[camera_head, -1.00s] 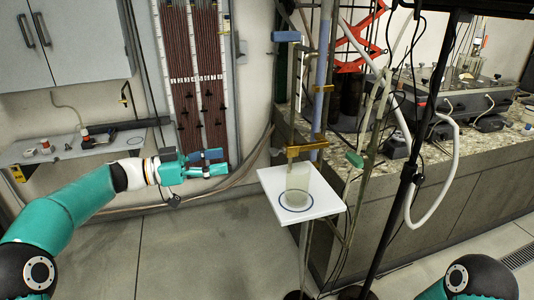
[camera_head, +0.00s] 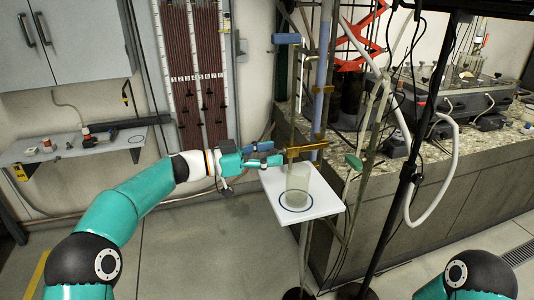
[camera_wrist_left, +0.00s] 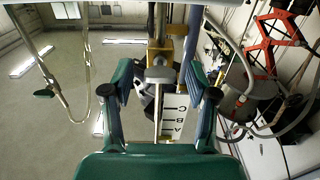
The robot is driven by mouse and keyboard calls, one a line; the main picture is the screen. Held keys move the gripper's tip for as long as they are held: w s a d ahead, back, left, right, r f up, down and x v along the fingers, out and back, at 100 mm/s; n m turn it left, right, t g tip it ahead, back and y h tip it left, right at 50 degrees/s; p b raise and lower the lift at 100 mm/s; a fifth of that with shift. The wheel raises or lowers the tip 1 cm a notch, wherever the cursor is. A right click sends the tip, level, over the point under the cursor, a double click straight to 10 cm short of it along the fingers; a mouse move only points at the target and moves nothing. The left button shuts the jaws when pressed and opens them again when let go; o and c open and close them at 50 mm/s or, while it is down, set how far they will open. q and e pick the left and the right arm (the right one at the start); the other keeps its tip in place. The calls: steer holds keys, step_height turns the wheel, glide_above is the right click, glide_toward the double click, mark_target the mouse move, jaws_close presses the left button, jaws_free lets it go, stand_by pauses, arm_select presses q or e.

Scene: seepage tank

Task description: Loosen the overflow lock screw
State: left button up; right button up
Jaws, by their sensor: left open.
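The overflow lock screw shows in the left wrist view as a grey knob (camera_wrist_left: 160,74) in front of a brass clamp (camera_wrist_left: 158,52). In the head view the brass clamp (camera_head: 305,149) sits on the upright rods above a small white shelf. My left gripper (camera_head: 277,154) is just left of the clamp, pointing right at it. In the left wrist view its two fingers (camera_wrist_left: 159,80) are open, one on each side of the knob, with gaps showing. The screw itself is hidden or too small to tell in the head view. My right gripper is out of view.
The white shelf (camera_head: 322,205) below the clamp holds a clear beaker (camera_head: 297,184). A blue-handled valve (camera_head: 286,39) is above. Hoses, a dark pole and a stone-topped bench (camera_head: 470,127) stand to the right. The floor at left is clear.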

arm_select(q)
jaws_close()
steer(key=shift+a, duration=0.15)
